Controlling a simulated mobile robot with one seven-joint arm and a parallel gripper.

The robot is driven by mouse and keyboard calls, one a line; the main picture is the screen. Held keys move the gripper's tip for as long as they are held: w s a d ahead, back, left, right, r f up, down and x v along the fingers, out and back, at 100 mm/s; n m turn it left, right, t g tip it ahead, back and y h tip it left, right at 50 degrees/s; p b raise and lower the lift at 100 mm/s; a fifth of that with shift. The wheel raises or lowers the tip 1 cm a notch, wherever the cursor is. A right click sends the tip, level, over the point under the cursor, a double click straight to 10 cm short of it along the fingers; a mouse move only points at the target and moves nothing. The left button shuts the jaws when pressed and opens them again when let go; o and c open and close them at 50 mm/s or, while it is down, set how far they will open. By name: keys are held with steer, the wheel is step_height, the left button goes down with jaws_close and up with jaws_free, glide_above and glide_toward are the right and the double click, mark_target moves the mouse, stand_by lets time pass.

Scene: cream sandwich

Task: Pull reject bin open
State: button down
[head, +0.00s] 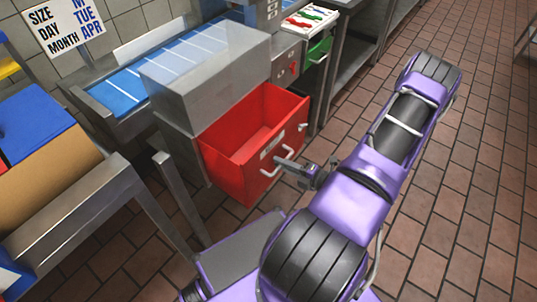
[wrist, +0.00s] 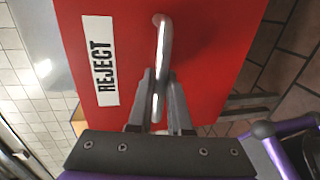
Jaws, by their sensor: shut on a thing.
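The red reject bin (head: 250,183) is a drawer under a grey metal housing, and in the head view it stands pulled out with its inside showing. The visible part of the inside looks empty. Its front carries a white label reading REJECT (wrist: 100,60) and a silver bar handle (wrist: 163,38). My gripper (head: 283,163) is at the bin's front. In the wrist view my gripper (wrist: 158,78) has its two fingers shut around the handle, one on each side of the bar.
A blue conveyor (head: 125,82) runs into the grey housing (head: 205,75). A green drawer (head: 320,48) is farther along the counter. A metal-framed table with a cardboard box (head: 50,175) stands at left. The tiled floor (head: 470,170) at right is clear.

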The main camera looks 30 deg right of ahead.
steer(key=shift+f+v, duration=0.25)
steer(key=shift+v, duration=0.85)
steer(key=c, duration=0.8)
jaws_free()
steer(key=shift+c, duration=0.2)
steer(key=shift+s, duration=0.1)
steer(key=v, duration=1.7)
steer(key=shift+p, duration=0.3)
steer(key=shift+s, duration=0.1)
